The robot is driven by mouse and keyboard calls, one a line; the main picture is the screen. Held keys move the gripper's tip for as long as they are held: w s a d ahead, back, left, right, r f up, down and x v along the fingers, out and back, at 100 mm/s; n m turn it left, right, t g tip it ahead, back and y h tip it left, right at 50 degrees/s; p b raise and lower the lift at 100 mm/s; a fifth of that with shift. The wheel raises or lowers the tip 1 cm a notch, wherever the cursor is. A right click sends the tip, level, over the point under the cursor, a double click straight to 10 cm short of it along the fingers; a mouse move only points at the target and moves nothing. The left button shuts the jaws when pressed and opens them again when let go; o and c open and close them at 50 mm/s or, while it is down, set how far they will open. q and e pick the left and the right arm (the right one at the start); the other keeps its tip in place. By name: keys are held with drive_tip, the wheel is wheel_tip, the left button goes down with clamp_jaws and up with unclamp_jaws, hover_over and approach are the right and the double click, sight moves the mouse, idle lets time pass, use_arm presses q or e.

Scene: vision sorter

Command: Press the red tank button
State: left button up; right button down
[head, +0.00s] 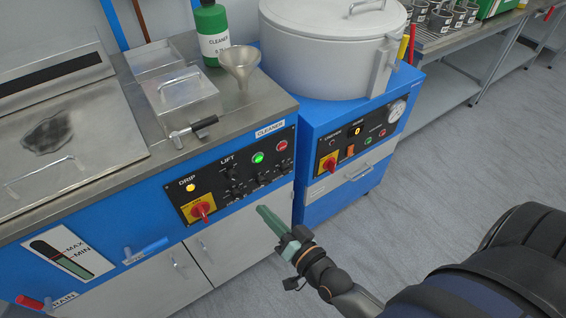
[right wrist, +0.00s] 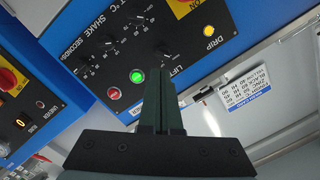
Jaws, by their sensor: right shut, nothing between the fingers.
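The cleaner panel is a black control panel (head: 235,190) on the front of the blue machine. Near its right end is a red button (head: 282,146). A lit green button (head: 257,158) sits to its left. My right gripper (head: 262,210) is shut and empty, its fingers pointing toward the panel from just below it. In the right wrist view the red button (right wrist: 114,93) and the lit green button (right wrist: 137,76) lie left of the shut fingertips (right wrist: 158,66). I see no contact with the panel. My left gripper is not in view.
The panel also has a red-and-yellow switch (head: 200,209) and a yellow DRIP lamp (head: 190,187). To the right, a blue unit with a second black panel (head: 355,135) carries a large grey pot (head: 330,60). A blue handle (head: 146,249) sticks out at lower left. Grey floor is open at right.

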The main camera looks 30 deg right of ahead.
sight(282, 147)
use_arm(q)
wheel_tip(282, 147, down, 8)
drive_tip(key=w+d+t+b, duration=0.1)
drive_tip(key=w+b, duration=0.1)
drive_tip(key=b, duration=0.8)
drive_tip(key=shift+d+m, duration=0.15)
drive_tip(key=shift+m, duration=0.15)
use_arm(e)
drive_tip(key=w+d+m+t+h, duration=0.1)
drive_tip(key=w+d+m+h, duration=0.1)
drive_tip(key=d+m+h, duration=1.1)
drive_tip(key=m+h, duration=0.3)
drive_tip(key=m, duration=0.6)
drive_tip(key=shift+w+t+h, duration=0.3)
drive_tip(key=shift+w+t, duration=0.05)
drive_tip(key=shift+t, duration=0.05)
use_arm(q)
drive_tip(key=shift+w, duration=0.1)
use_arm(e)
drive_tip(key=shift+w, duration=0.1)
